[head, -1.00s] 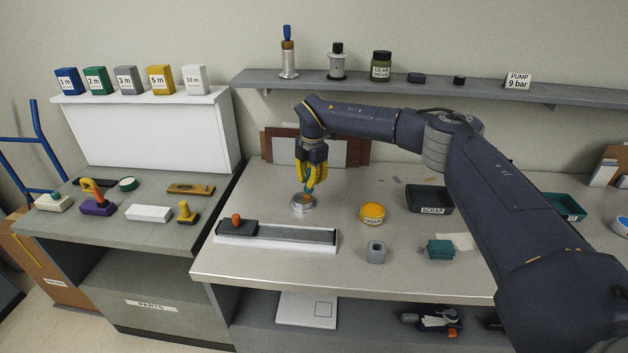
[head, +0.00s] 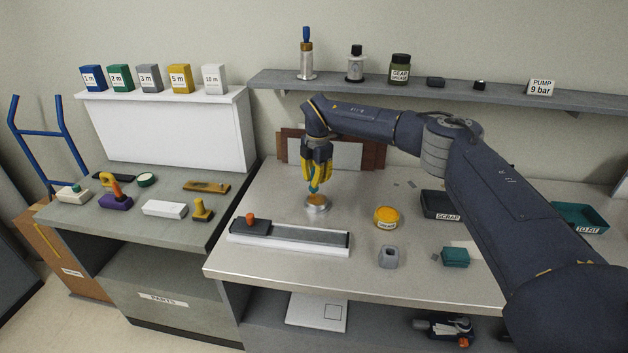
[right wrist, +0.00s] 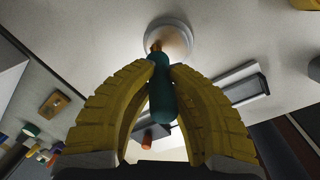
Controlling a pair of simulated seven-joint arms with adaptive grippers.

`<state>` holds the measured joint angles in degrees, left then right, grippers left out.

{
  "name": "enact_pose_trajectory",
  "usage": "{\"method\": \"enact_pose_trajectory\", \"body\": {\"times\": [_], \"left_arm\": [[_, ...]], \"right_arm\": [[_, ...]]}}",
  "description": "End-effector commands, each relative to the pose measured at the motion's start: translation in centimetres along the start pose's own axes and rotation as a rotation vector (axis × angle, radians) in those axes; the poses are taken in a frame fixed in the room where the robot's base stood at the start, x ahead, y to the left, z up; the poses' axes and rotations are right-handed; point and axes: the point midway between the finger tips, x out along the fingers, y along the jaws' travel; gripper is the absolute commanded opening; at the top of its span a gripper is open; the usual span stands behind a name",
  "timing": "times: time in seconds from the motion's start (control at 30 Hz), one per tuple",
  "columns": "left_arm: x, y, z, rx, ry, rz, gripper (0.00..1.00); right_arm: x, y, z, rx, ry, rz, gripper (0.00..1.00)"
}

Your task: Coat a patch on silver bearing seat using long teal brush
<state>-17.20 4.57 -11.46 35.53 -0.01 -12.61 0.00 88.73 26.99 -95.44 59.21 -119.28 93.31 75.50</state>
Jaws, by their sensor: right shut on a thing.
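The silver bearing seat (head: 317,210) is a low round metal piece on the bench, with an orange-brown area on top. My right gripper (head: 315,183) is above it, its yellow fingers pointing down. In the right wrist view the fingers are shut on the teal handle of the brush (right wrist: 161,95). The brush's orange-brown tip (right wrist: 156,46) overlaps the seat (right wrist: 180,27) there; I cannot tell whether it touches. In the head view only a little of the teal brush (head: 314,187) shows between the fingers. My left gripper is not in view.
A long tray (head: 290,244) with a dark strip lies in front of the seat. A yellow grease tin (head: 386,218), grey block (head: 389,257), teal block (head: 455,257) and scrap bin (head: 436,206) stand to the right. My right arm spans the bench's right side.

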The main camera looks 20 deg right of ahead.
Motion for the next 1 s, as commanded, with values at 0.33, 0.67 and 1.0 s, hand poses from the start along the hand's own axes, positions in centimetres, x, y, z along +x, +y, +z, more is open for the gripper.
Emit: {"method": "enact_pose_trajectory", "body": {"times": [0.33,0.67,1.0], "left_arm": [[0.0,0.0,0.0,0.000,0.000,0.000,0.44],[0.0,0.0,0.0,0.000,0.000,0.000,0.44],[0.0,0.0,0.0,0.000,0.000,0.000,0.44]], "right_arm": [[-0.1,-1.7,1.7,0.001,0.000,0.000,0.00],[-0.2,-2.5,2.4,0.001,-0.001,0.001,0.00],[-0.2,-4.2,4.0,0.003,-0.001,0.000,0.00]]}}
